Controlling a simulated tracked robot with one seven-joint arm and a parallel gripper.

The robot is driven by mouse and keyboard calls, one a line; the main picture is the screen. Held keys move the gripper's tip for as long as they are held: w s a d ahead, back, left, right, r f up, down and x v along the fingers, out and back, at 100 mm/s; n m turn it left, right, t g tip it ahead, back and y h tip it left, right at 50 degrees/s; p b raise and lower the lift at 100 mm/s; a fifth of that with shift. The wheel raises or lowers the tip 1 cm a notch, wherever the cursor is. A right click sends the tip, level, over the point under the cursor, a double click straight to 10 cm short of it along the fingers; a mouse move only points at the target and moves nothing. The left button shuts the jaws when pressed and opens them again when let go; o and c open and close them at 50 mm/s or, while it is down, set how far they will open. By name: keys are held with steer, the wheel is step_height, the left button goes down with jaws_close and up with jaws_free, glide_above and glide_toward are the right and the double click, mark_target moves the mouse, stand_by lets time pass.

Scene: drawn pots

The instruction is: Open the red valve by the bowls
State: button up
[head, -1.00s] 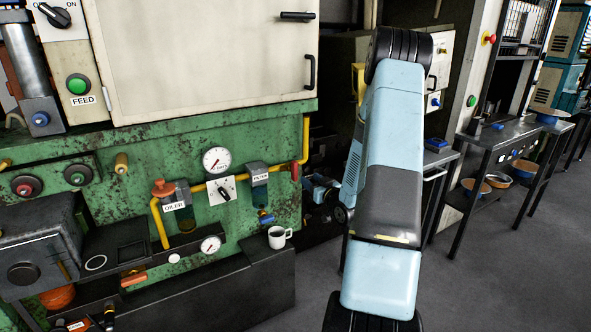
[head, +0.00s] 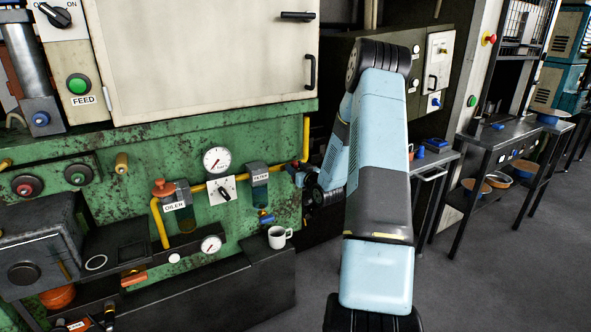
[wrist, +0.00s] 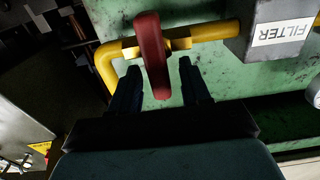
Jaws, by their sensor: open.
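A red valve handle (wrist: 152,60) sits on a yellow pipe (wrist: 215,35), left of the filter box (wrist: 270,30) in the wrist view. My gripper (wrist: 160,70) is open, one finger on each side of the handle's lower part. Gaps show on both sides, and the gripper holds nothing. In the head view my gripper (head: 297,172) is at the right end of the green machine, and it mostly hides the handle. Bowls (head: 476,186) stand on a table's lower shelf far to the right, well apart from this handle.
The green panel (head: 236,222) lies behind the pipe. The filter (head: 259,180) and gauge (head: 216,160) are beside the valve. Tables (head: 500,135) stand at the right, with open floor in front.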

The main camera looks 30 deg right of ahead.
steer(key=shift+c, duration=0.4)
jaws_close()
steer(key=shift+a, duration=0.1)
steer(key=shift+m, duration=0.3)
steer(key=shift+s+d+f+m, duration=0.1)
steer(key=shift+d+f+m, duration=0.35)
steer(key=shift+m, duration=2.45)
steer(key=shift+w+d+f+m, duration=0.1)
steer(key=shift+d+f+m, duration=0.25)
steer(key=shift+m, duration=2.55)
steer(key=shift+s+d+f+m, duration=0.1)
steer(key=shift+d+f+m, duration=0.35)
steer(key=shift+m, duration=2.45)
steer(key=shift+d, duration=0.1)
